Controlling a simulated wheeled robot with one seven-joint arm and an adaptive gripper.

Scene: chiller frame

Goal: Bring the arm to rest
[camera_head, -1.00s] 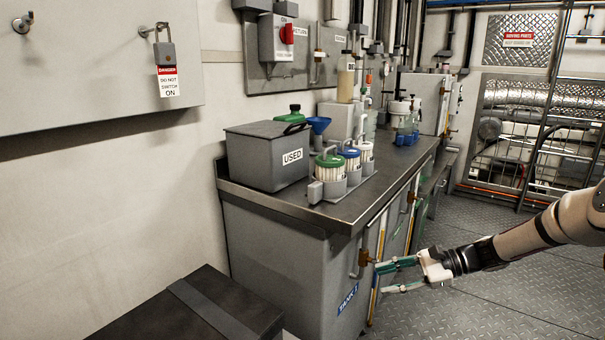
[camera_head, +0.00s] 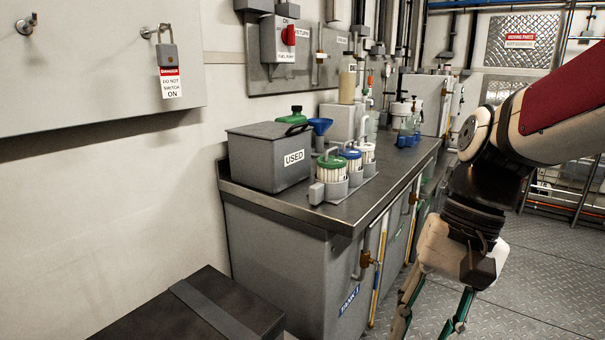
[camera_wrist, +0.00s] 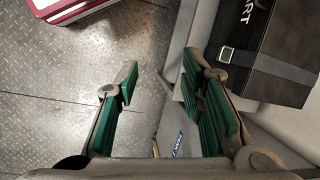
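My gripper (camera_head: 430,318) hangs pointing down at the lower right of the head view, in front of the floor and to the right of the grey tank cabinet (camera_head: 285,262). Its fingertips are cut off by the bottom edge of that view. In the wrist view my gripper (camera_wrist: 158,92) has its two green-padded fingers wide apart. Nothing is between them but the floor and the edge of the cabinet behind. My arm is folded at the upper right of the head view and hides part of the back.
A grey box marked USED (camera_head: 268,158) and several filter cartridges in a holder (camera_head: 335,178) stand on the bench top (camera_head: 375,195). A black case (camera_head: 205,308) is at the lower left. A padlock (camera_head: 168,55) with a red tag hangs on the wall panel. Floor (camera_head: 525,265) is clear at right.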

